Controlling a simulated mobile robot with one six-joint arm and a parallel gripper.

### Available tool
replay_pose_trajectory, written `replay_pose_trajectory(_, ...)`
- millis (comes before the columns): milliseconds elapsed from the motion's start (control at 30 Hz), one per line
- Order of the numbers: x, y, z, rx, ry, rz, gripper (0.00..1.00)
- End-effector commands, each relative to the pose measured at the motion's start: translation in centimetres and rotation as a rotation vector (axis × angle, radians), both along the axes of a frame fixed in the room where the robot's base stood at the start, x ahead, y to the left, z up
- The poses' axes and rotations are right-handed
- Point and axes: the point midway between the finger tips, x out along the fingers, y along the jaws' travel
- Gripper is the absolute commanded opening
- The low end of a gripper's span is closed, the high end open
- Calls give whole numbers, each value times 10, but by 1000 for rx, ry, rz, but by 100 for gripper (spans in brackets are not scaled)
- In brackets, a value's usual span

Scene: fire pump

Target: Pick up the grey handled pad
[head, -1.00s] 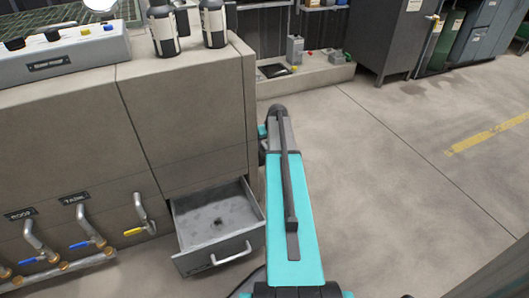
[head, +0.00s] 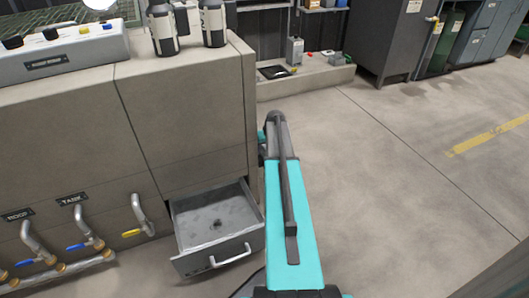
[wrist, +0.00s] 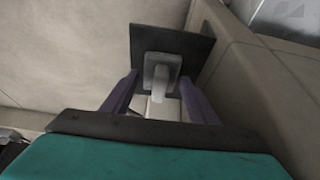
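The grey handled pad shows in the wrist view as a dark square plate (wrist: 190,48) with a pale grey handle (wrist: 160,72) at its middle. My gripper (wrist: 161,78) has two purple fingers, one on each side of the handle. They are spread apart, with narrow gaps between them and the handle, so my gripper looks open. The plate lies beyond the fingertips, close to a beige panel on the right. In the head view I cannot make out the pad or the gripper; my teal arm reaches out along the cabinet's right side.
A beige cabinet (head: 185,115) stands at left with an open, empty-looking grey drawer (head: 213,228) close beside my arm. Two dark bottles (head: 162,30) stand on top. Valves with pipes (head: 140,215) project at lower left. A low ledge (head: 315,76) holds small items. Floor to the right is clear.

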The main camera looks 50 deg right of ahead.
Motion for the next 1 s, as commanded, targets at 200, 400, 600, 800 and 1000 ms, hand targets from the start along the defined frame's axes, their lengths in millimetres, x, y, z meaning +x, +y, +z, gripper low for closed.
replay_pose_trajectory(200,0,0,0,0,0,0,20)
replay_pose_trajectory(400,0,0,0,0,0,0,20)
replay_pose_trajectory(600,0,-1,3,0,0,0,20)
replay_pose_trajectory(800,-1,-4,14,-1,-1,1,20)
replay_pose_trajectory(1000,-1,-3,47,-1,-2,1,20)
